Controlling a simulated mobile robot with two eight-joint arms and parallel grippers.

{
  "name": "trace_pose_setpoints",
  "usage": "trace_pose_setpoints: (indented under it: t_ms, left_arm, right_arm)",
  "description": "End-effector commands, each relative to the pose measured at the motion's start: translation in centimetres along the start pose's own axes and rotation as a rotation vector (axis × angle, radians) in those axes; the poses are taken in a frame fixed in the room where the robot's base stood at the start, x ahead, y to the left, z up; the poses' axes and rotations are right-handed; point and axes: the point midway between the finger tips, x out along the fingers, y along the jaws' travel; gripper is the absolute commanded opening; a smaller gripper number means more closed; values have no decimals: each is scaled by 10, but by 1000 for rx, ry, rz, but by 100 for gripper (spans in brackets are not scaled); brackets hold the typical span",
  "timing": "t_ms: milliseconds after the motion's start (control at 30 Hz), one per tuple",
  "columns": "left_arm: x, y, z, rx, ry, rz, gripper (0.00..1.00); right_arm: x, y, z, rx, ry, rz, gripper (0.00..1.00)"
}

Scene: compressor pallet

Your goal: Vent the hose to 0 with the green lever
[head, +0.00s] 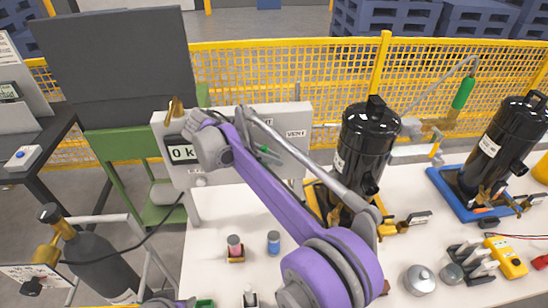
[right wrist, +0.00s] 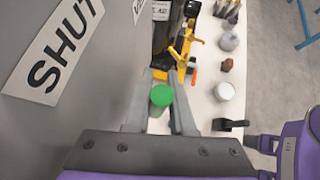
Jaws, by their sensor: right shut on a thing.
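The green lever (head: 264,149) is on the grey panel (head: 292,117), mostly behind my right arm in the head view. Its round green end (right wrist: 161,95) shows between the two grey fingers of my right gripper (right wrist: 161,84) in the right wrist view. The gripper is shut on the lever, close to the panel face. A VENT label (head: 296,133) is right of the lever, and a SHUT label (right wrist: 58,48) shows large in the right wrist view. The panel's display (head: 182,152) shows a 0 and a k, the rest hidden by my arm. My left gripper is not seen.
A black compressor (head: 366,140) stands right of the panel in a yellow cradle; another (head: 490,145) sits on a blue tray (head: 452,190). Small parts, a yellow meter (head: 507,259) and a silver pot (head: 420,279) occupy the white table.

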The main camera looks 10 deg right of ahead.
Motion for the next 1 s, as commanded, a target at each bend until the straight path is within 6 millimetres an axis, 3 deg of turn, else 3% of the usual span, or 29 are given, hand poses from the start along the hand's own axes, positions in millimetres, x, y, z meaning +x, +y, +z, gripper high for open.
trace_pose_setpoints:
  t_ms: [267,300,433,767,1000]
  left_arm:
    - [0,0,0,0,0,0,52]
    - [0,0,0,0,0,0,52]
    - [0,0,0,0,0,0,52]
    - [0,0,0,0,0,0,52]
    - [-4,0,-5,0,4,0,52]
  right_arm:
    - [0,0,0,0,0,0,0]
    - [0,0,0,0,0,0,29]
    - [0,0,0,0,1,0,52]
    - [-2,0,2,0,1,0,52]
    - [-25,0,30,1,1,0,52]
